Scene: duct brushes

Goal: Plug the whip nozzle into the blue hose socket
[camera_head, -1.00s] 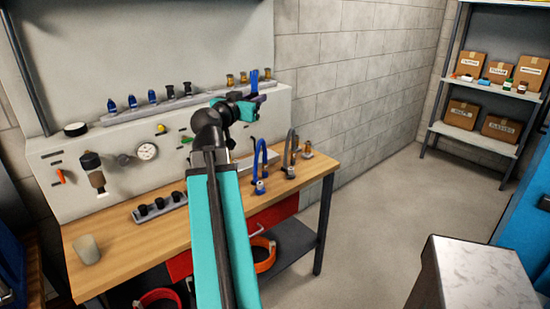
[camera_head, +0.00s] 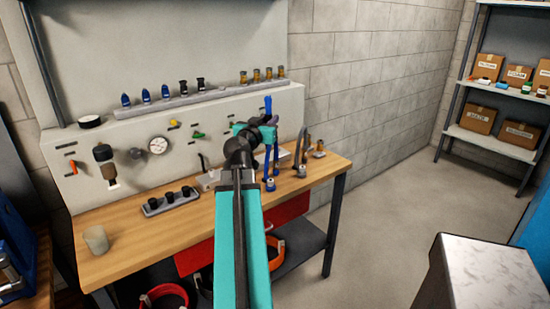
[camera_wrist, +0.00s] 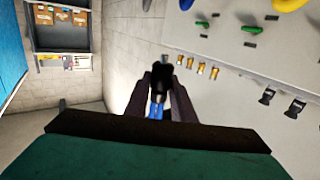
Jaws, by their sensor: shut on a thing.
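My gripper (camera_head: 270,122) is shut on a nozzle with a blue end (camera_head: 268,104), which sticks up above the fingers in the head view. In the wrist view the nozzle (camera_wrist: 161,76) shows a black part between the fingers, with blue nearer the camera. I take it to be the whip nozzle. The blue hose (camera_head: 276,165) stands on the bench just below my gripper, which hides its top. A blue fitting (camera_head: 269,184) is at its lower end. I cannot tell whether nozzle and hose touch; the socket's mouth is not clear.
A rail (camera_head: 215,98) behind holds blue, black and brass nozzles. A black-capped rack (camera_head: 170,201) and a cup (camera_head: 96,240) sit on the wooden bench (camera_head: 130,237).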

